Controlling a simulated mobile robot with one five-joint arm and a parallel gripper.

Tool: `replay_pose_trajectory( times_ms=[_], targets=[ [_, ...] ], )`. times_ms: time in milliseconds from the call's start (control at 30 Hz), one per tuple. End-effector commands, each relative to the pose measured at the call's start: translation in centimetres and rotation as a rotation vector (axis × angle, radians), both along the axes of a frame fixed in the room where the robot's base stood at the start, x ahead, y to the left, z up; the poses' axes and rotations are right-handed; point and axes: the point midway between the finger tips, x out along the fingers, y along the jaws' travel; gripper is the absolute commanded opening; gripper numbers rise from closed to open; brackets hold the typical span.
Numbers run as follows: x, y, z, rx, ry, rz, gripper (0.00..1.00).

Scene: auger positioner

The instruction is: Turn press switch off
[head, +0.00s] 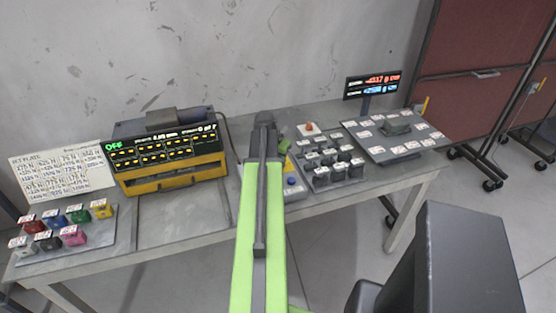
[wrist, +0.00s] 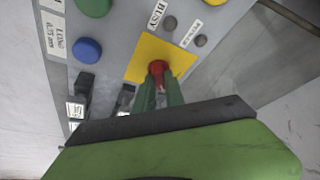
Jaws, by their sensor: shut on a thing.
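The red knob (wrist: 157,68) of the switch sits on a yellow plate (wrist: 150,54) on a grey control panel (wrist: 112,28) in the wrist view. My gripper (wrist: 160,86) is shut on this knob, with a dark green finger on either side of it. The fingers hide part of the knob, so I cannot tell which way it points. In the head view my arm covers the knob and much of the panel; a blue button (head: 291,181) shows beside the arm. A wide display (head: 165,147) on the yellow unit reads OFF in green.
A green button and a blue button (wrist: 87,50) are left of the yellow plate, with two black switches (wrist: 84,84) below. Small weights (head: 75,236) stand at the table's left; dark blocks (head: 336,165) and a labelled plate (head: 395,136) stand at the right.

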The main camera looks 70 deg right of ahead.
Motion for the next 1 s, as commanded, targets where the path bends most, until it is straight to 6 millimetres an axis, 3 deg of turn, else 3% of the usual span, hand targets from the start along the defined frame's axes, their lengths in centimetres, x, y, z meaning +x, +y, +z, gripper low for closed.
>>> replay_pose_trajectory(
  times_ms=[600, 1000],
  targets=[
    [-0.71, -0.44, 0.12, -0.008, 0.006, 0.564, 0.00],
    [-0.74, -0.52, 0.11, -0.006, 0.007, 0.809, 0.00]
  ],
)
